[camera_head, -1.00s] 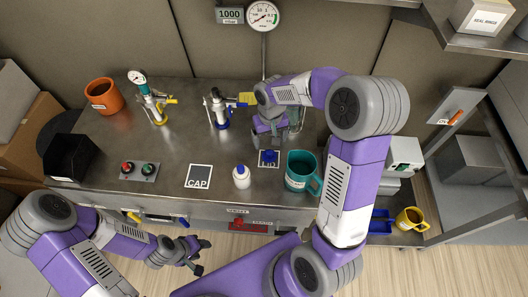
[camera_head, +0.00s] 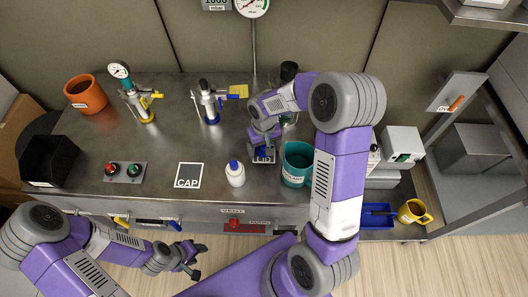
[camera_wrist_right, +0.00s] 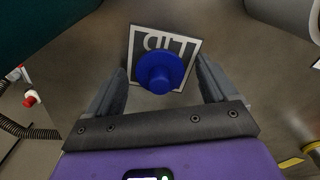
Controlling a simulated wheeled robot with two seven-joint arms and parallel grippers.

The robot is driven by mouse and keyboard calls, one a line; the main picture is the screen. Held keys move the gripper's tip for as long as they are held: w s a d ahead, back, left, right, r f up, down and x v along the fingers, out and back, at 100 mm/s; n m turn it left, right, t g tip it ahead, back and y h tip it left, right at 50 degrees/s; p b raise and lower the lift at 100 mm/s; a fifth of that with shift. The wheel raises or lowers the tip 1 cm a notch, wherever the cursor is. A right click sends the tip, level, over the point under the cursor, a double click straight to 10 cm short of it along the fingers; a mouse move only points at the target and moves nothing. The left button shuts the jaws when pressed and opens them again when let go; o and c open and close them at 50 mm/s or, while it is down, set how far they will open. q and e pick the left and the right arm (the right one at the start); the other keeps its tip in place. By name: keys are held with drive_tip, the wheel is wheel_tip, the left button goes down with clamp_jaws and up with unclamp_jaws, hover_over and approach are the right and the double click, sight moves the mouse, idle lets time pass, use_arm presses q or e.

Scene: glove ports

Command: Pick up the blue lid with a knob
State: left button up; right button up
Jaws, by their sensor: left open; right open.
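The blue lid with a knob (camera_wrist_right: 160,72) sits on a dark square marker labelled LID (camera_wrist_right: 186,44) in the right wrist view. My right gripper (camera_wrist_right: 160,90) is open, with one finger on each side of the lid and apart from it. In the head view my right gripper (camera_head: 263,150) points down at the marker and mostly hides the lid. My left gripper (camera_head: 192,262) is open and empty, in front of the bench's front edge.
A teal mug (camera_head: 297,165) stands close to the right of my right gripper. A white bottle with a blue cap (camera_head: 235,174) stands to its left. A square marked CAP (camera_head: 188,175) lies further left. Valve fittings (camera_head: 208,103) stand behind.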

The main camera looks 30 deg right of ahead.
drive_tip(key=shift+r, duration=0.1)
drive_tip(key=c, duration=1.1)
